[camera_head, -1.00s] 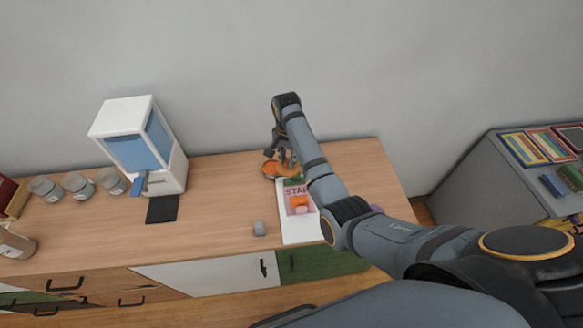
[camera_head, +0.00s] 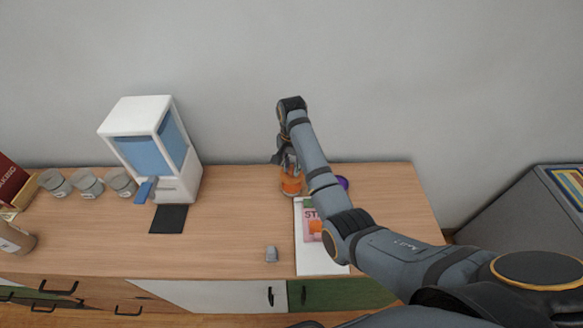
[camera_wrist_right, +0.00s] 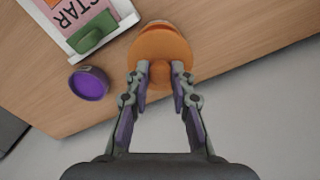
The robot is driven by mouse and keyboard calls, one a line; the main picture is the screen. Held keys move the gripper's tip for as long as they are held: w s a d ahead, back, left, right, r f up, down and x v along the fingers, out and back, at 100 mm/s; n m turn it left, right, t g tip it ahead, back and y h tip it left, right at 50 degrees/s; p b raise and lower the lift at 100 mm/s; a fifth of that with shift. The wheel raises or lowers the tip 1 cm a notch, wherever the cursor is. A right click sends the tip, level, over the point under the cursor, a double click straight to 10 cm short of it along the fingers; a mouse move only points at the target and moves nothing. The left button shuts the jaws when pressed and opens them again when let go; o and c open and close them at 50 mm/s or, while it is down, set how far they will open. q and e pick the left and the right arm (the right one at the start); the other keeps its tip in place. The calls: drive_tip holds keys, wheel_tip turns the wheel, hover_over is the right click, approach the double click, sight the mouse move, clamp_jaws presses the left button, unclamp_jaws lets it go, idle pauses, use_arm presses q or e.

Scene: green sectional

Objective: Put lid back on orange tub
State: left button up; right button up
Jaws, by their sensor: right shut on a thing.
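My right gripper (camera_head: 288,165) is at the back of the wooden cabinet top, pointing down over the orange tub (camera_head: 291,187). In the right wrist view its fingers (camera_wrist_right: 160,70) are shut on the knob of the round orange lid (camera_wrist_right: 160,47). The lid is over the tub, and a second orange curved edge shows just past it. I cannot tell whether the lid is seated on the tub or a little above it; the lid hides most of the tub. My left gripper is not in view.
Beside the tub lie a white tray (camera_head: 312,263) with a pink "STAR" card and a purple round item (camera_head: 342,183). The cabinet top between is clear.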

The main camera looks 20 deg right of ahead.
wheel_tip(320, 180, down, 2)
drive_tip(key=shift+b, duration=0.95)
drive_tip(key=shift+s+f, duration=0.1)
drive_tip(key=shift+f, duration=0.7)
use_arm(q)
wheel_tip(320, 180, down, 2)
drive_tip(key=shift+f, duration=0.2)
use_arm(e)
drive_tip(key=shift+f, duration=0.1)
use_arm(q)
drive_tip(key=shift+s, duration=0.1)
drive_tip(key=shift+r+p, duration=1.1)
drive_tip(key=shift+p, duration=0.2)
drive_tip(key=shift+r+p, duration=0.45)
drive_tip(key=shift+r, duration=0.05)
use_arm(e)
drive_tip(key=shift+f, duration=0.1)
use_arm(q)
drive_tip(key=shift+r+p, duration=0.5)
